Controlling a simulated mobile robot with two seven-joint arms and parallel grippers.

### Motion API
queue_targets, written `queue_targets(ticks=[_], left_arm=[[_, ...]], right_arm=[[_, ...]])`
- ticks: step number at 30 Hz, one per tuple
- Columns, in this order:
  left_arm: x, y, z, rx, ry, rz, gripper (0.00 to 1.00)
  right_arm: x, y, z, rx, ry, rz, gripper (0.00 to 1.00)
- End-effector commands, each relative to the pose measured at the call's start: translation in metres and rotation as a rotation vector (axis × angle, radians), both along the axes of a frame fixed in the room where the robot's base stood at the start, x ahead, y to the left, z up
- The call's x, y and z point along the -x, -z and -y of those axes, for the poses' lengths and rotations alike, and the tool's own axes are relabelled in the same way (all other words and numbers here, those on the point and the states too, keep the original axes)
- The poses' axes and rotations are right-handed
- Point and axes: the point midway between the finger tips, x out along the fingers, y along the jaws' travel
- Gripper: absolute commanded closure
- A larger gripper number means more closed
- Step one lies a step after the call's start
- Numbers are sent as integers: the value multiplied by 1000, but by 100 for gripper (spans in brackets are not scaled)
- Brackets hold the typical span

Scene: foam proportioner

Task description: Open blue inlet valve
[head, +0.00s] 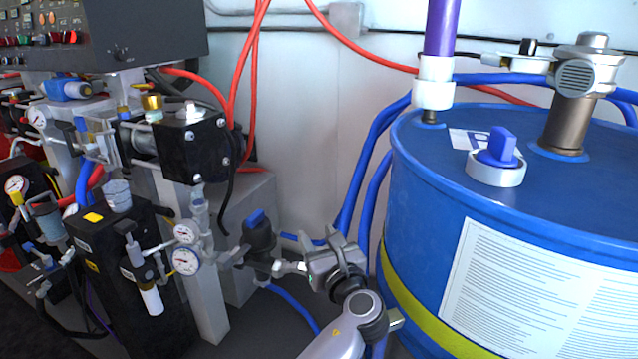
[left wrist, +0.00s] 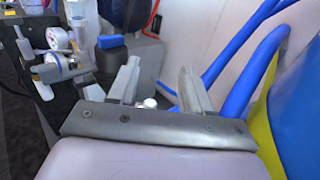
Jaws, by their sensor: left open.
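The blue inlet valve is a black valve body (head: 259,238) with a small blue handle (head: 256,217), to the right of two round gauges. In the left wrist view its blue handle (left wrist: 110,41) shows beyond and left of the fingers. My left gripper (head: 318,264) is just right of and slightly below the valve in the head view. Its fingers (left wrist: 160,82) are spread apart. A small pale round fitting (left wrist: 150,103) shows between them; I cannot tell whether they touch it. The blue handle is outside the jaws. My right gripper is not in view.
A large blue drum (head: 425,220) with a blue knob (head: 500,148) stands close on the right. Blue hoses (head: 372,150) run between drum and wall. Pressure gauges (head: 186,262) and a black pump block (head: 190,148) crowd the left.

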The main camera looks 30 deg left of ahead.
Motion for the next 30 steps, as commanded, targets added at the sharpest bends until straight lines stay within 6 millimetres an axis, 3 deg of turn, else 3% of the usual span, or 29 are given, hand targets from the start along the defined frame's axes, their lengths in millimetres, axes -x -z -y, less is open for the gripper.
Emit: queue_targets(ticks=[1, 6, 12, 18, 26, 27, 30], left_arm=[[0, -19, 0, 3, 0, 4, 51], [0, -59, 0, 3, 0, 3, 51], [0, -94, 0, 2, 0, 1, 51], [0, -107, 0, 2, 0, -2, 51], [0, -108, 0, 2, 0, -3, 51], [0, -108, 0, 2, 0, -3, 54], [-1, -105, -2, -3, 7, 3, 87]], right_arm=[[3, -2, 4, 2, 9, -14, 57], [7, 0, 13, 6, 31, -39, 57], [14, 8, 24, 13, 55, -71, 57], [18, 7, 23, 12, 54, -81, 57], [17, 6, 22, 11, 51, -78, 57], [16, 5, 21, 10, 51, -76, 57], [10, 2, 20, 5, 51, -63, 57]])
